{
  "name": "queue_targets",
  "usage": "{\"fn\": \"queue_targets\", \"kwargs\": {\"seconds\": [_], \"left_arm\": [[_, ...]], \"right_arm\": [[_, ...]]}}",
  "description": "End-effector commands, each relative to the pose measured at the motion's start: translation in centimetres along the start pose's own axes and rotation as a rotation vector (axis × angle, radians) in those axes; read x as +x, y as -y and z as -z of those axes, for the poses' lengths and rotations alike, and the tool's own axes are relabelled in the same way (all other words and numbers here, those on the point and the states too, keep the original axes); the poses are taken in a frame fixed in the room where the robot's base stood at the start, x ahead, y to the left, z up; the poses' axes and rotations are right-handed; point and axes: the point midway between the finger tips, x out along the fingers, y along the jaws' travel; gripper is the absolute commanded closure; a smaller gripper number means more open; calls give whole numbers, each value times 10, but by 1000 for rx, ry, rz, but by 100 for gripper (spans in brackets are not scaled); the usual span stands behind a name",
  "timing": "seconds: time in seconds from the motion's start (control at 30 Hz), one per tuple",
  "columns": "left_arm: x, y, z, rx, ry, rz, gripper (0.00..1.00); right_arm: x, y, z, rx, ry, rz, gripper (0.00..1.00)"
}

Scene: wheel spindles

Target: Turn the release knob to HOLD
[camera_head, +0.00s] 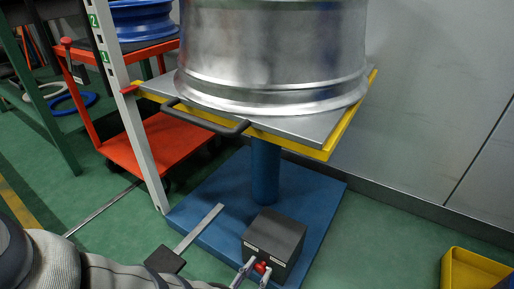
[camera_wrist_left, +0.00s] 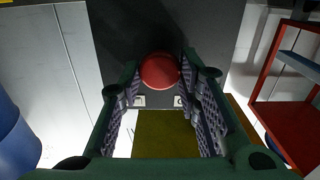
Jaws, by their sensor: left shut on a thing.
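The red release knob (camera_head: 261,267) is on the front of a dark grey box (camera_head: 275,236) on the blue base plate. White labels show on the box, but I cannot read them or tell the knob's turn angle. My left gripper (camera_head: 254,269) reaches the knob from the front and is shut on it. In the left wrist view the round red knob (camera_wrist_left: 159,72) sits between the two fingers of my left gripper (camera_wrist_left: 161,76). My right gripper is not in view.
A large silver wheel rim (camera_head: 270,50) stands on the yellow-edged table (camera_head: 325,130) above the box, on a blue column (camera_head: 265,170). A pedal (camera_head: 165,260) lies left of the box. A red cart (camera_head: 165,142) is behind left, a yellow bin (camera_head: 475,270) at right.

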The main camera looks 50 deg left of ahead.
Motion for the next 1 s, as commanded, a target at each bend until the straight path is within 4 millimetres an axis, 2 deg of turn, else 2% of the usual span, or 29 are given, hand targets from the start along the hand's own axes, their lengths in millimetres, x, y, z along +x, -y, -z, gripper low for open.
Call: {"fn": "queue_targets", "kwargs": {"seconds": [0.27,1.0], "left_arm": [[0,1,1,-126,-2,1,97],[0,4,-1,-818,-1,1,97]], "right_arm": [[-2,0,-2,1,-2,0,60],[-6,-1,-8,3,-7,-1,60]]}}
